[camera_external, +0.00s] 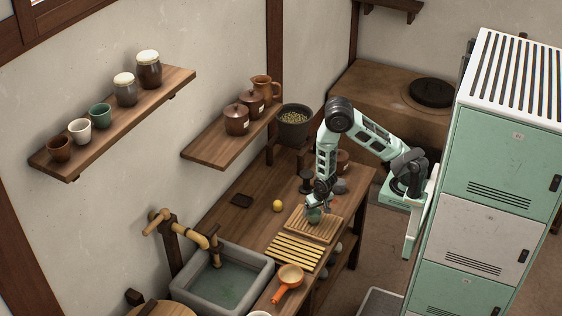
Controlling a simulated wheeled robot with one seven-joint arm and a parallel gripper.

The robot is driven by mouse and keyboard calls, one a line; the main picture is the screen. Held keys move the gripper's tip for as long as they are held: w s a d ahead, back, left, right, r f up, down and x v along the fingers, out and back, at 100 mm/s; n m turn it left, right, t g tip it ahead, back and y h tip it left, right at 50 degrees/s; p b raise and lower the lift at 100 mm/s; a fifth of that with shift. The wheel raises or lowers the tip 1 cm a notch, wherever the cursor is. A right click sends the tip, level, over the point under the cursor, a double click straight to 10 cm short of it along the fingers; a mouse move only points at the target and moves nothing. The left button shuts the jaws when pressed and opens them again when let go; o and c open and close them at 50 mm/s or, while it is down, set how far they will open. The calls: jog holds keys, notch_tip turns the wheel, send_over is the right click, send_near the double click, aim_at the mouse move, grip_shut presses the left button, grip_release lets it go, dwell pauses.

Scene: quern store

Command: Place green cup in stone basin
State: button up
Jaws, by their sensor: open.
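A small green cup (314,216) stands on a slatted wooden tray (300,224) on the wooden counter. My gripper (318,205) points down right over this cup, with its open fingers at the rim; whether they touch it is too small to tell. The fingers hide part of the cup. Another green cup (100,116) stands on the upper left wall shelf. The grey stone basin (263,279) is at the counter's near left end, with water and a greenish patch inside. No cup shows in it.
A bamboo spout (190,236) reaches over the basin. A slatted rack (293,253) and an orange-handled ladle (289,280) lie between tray and basin. A yellow ball (278,206) and a dark square (242,201) lie behind. A shelf with jugs (225,148) overhangs the counter's back.

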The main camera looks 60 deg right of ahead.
aim_at(313, 214)
jog(key=shift+p+x, duration=0.35)
jog(key=shift+x, duration=2.2)
jog(key=shift+w, duration=0.1)
jog(key=c, duration=1.2)
jog(key=shift+d+r+p, duration=0.15)
jog(key=shift+r+p, duration=0.15)
jog(key=shift+r, duration=4.8)
